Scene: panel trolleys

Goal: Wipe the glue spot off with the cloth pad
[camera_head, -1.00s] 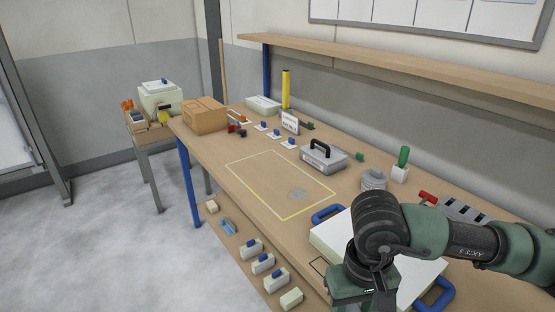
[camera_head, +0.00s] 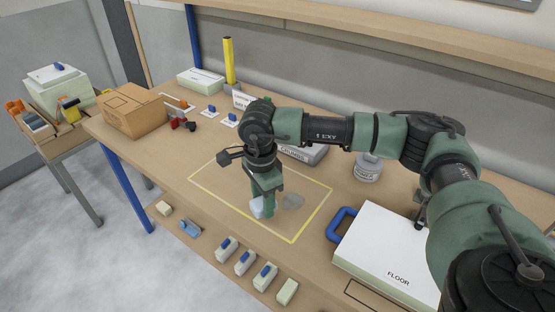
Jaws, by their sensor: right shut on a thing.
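The glue spot (camera_head: 293,201) is a greyish patch on the wooden bench, inside the yellow outlined rectangle (camera_head: 313,217). My right gripper (camera_head: 262,209) points down over the rectangle, just left of the spot. It is shut on a small whitish thing, apparently the cloth pad (camera_head: 256,208), which is mostly covered by the fingers. I cannot tell whether the pad touches the bench. The spot shows uncovered beside it. My left gripper is not in view.
A cardboard box (camera_head: 132,110) is at the left. Small blocks line the lower shelf (camera_head: 205,250).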

